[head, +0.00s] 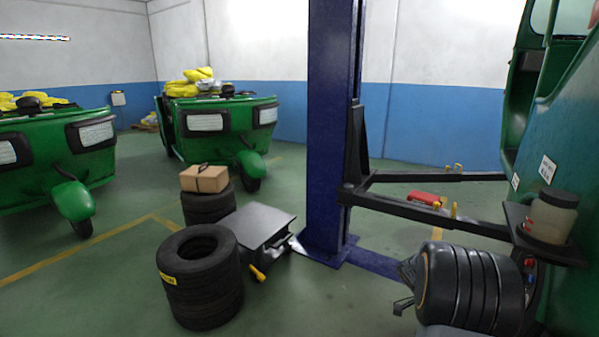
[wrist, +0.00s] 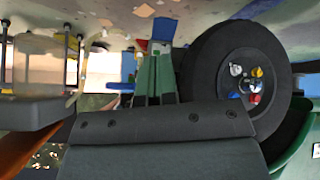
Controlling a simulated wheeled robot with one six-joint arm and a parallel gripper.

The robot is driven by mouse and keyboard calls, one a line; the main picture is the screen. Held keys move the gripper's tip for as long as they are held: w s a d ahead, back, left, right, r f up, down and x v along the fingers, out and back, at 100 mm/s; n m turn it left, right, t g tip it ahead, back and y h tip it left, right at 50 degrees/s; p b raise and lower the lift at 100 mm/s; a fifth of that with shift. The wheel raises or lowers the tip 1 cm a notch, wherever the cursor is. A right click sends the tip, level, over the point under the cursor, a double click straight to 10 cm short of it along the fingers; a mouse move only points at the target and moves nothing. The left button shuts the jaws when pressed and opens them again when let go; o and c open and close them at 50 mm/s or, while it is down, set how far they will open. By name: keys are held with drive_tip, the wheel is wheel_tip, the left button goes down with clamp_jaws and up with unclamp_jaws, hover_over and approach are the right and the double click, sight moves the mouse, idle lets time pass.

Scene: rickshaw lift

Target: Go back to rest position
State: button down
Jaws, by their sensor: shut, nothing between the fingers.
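My gripper (wrist: 156,55) shows in the wrist view beyond a broad dark plate. Its fingers are close together and hold nothing. A wheel (wrist: 228,75) with coloured nuts on its hub is to the right of the fingers, apart from them as far as I can tell. In the head view, dark ribbed parts, seemingly of my arm, fill the lower right and cover most of that wheel (head: 531,272). The green rickshaw (head: 570,130) stands at the right edge.
A blue lift post (head: 335,130) stands in the middle, with black lift arms (head: 430,207) reaching right. A jar (head: 551,218) sits on a dark shelf. Stacked tyres (head: 200,285), a cardboard box (head: 204,180) and a low table (head: 262,222) stand left. Green rickshaws (head: 225,125) are parked behind.

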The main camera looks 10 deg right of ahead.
drive_tip(key=w+a+r+n+t+y+p, duration=0.2)
drive_tip(key=a+r+n+t+p, duration=0.2)
drive_tip(key=a+r+n+p, duration=0.9)
drive_tip(key=s+a+r+n+t+y+p, duration=0.2)
drive_tip(key=a+r+n, duration=0.3)
drive_tip(key=a+r, duration=0.4)
drive_tip(key=s+a+r+n+t+y+p, duration=0.2)
drive_tip(key=s+a+r+n+p, duration=0.1)
drive_tip(key=a+r, duration=0.6)
drive_tip(key=shift+s+a+r+n+p, duration=0.35)
drive_tip(key=shift+r+n+p, duration=0.45)
drive_tip(key=shift+r+n, duration=0.15)
